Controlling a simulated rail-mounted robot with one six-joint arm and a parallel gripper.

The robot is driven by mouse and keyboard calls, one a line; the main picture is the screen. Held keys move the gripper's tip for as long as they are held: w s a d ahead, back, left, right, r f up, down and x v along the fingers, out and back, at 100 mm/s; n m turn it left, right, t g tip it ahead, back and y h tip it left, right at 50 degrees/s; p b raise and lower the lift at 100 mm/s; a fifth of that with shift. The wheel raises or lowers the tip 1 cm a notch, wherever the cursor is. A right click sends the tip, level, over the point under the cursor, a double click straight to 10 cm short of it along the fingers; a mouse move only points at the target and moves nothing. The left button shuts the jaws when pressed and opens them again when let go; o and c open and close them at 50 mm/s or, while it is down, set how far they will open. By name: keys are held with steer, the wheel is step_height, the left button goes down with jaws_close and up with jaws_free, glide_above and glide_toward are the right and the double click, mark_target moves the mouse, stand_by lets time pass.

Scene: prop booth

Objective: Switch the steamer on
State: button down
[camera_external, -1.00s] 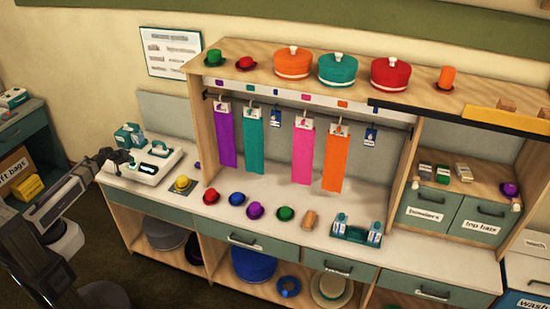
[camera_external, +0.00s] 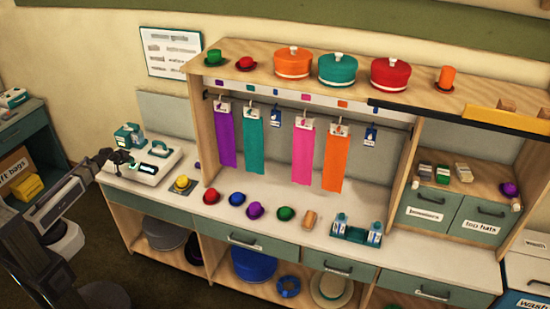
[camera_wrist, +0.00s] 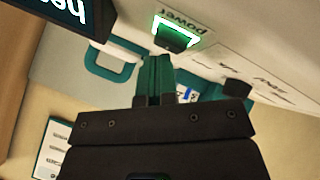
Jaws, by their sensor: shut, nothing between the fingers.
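The steamer (camera_external: 152,166) is a white unit with dark and green panels at the left end of the counter. Its power switch (camera_wrist: 176,36) shows in the wrist view, a dark rocker in a brightly lit green frame, beside the printed word "power". My gripper (camera_wrist: 162,60) is shut and empty, its green fingertips just at the edge of the switch. I cannot tell whether they touch it. In the external view my gripper (camera_external: 127,159) is small at the steamer's left side. A dark display (camera_wrist: 58,14) with partly cut-off lettering is at the wrist view's top left.
A teal box-like item (camera_external: 130,136) stands behind the steamer. A yellow hat (camera_external: 182,184) sits on a grey pad to its right, and a red hat (camera_external: 212,196) stands farther along the counter. Coloured cloth strips hang from a rail, including a purple one (camera_external: 225,137).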

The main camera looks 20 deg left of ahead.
steer(key=shift+f, duration=0.35)
steer(key=shift+r, duration=0.1)
steer(key=shift+r+p, duration=0.3)
steer(key=shift+r, duration=0.05)
step_height(320, 180, up, 6)
steer(key=p, duration=0.6)
steer(key=shift+r, duration=0.2)
steer(key=shift+f, duration=0.15)
